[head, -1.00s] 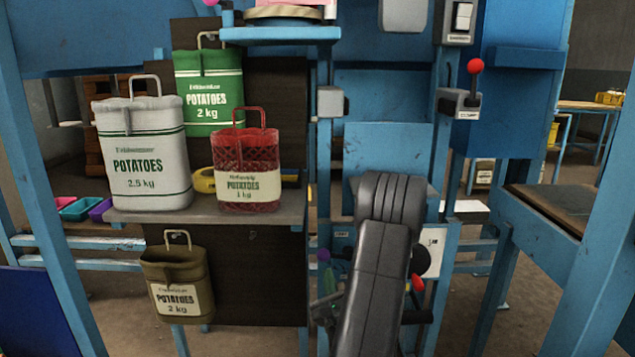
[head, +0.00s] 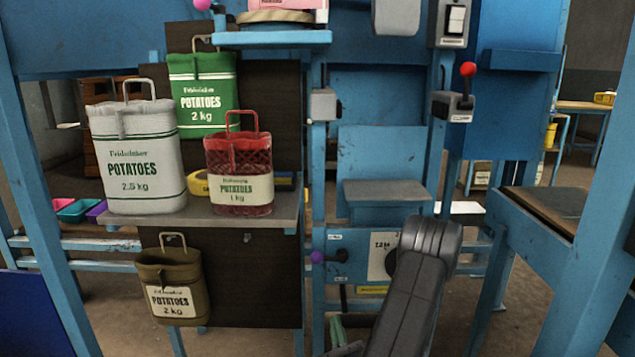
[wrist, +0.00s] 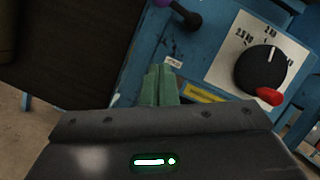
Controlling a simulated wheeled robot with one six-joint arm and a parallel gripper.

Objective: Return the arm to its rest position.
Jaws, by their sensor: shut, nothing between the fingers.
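My arm rises from the bottom of the head view, right of centre, bent at a dark grey elbow. My gripper (wrist: 160,86) shows in the wrist view as two green fingers side by side, shut with nothing between them. In the head view its green fingers (head: 337,332) show low, left of the arm, in front of the blue machine frame. The gripper is apart from the sacks.
A white sack (head: 140,165), a green sack (head: 204,95) and a red mesh sack (head: 239,180) are at the left shelf (head: 120,218). An olive sack (head: 172,290) hangs below. A dial (wrist: 262,70) with a red pointer and a purple-knobbed lever (head: 317,257) are close to my gripper. A red-knobbed lever (head: 467,70) stands higher.

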